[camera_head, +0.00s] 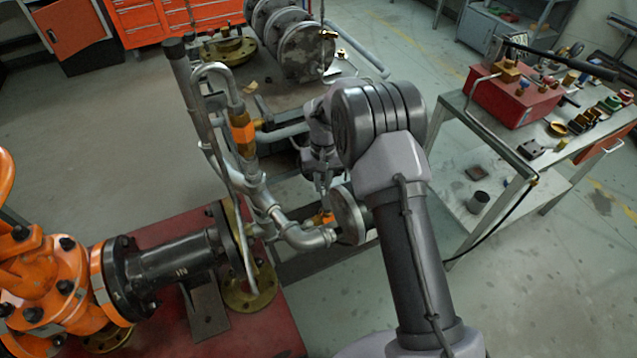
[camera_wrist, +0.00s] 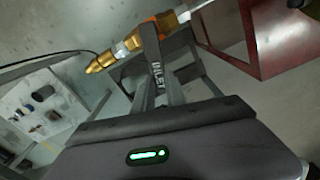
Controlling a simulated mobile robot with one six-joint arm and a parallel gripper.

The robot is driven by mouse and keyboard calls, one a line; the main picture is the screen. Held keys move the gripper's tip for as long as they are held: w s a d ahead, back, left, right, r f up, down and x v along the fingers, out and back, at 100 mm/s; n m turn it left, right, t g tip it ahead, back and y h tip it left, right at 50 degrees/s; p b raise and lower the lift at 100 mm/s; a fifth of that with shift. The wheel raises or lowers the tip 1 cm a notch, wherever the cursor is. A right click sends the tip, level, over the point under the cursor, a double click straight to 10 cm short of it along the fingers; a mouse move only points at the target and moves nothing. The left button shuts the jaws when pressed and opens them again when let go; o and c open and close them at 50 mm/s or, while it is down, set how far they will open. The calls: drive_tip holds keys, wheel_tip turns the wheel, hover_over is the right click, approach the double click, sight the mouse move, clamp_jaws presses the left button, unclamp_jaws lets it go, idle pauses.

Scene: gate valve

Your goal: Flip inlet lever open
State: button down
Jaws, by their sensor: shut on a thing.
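The inlet lever (camera_wrist: 158,80) is a dark handle marked INLET. In the wrist view it runs from the brass valve (camera_wrist: 130,44) down between the fingers of my gripper (camera_wrist: 160,62). It lies across the line of the valve body in that picture. My gripper is shut on this lever. In the head view my gripper (camera_head: 322,186) points down beside the pipework, just above a small orange and brass part (camera_head: 321,218). My arm and wrist hide most of the lever there.
A round grey flange (camera_head: 348,214) stands close to my gripper. Upright pipes with an orange-banded brass valve (camera_head: 242,135) rise to its left. A red base (camera_wrist: 268,35) is at the upper right of the wrist view. A tool cart (camera_head: 478,135) stands at right, with open floor before it.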

drive_tip(key=d+m, duration=0.2)
drive_tip(key=m, duration=0.2)
drive_tip(key=s+d+m, duration=0.1)
drive_tip(key=d+m, duration=0.1)
drive_tip(key=m, duration=0.2)
drive_tip(key=s+d+m+b, duration=0.1)
drive_tip(key=d+m, duration=0.1)
drive_tip(key=m, duration=0.1)
drive_tip(key=shift+s+m, duration=0.2)
drive_tip(key=shift+m, duration=0.2)
drive_tip(key=shift+s+d+m+b, duration=0.15)
drive_tip(key=shift+s+d+m, duration=0.2)
drive_tip(key=shift+m, duration=0.45)
drive_tip(key=shift+s+d+m+b, duration=0.15)
drive_tip(key=shift+s+m, duration=0.3)
drive_tip(key=shift+m, duration=0.35)
drive_tip(key=c, duration=1.4)
unclamp_jaws()
drive_tip(key=shift+o, duration=0.2)
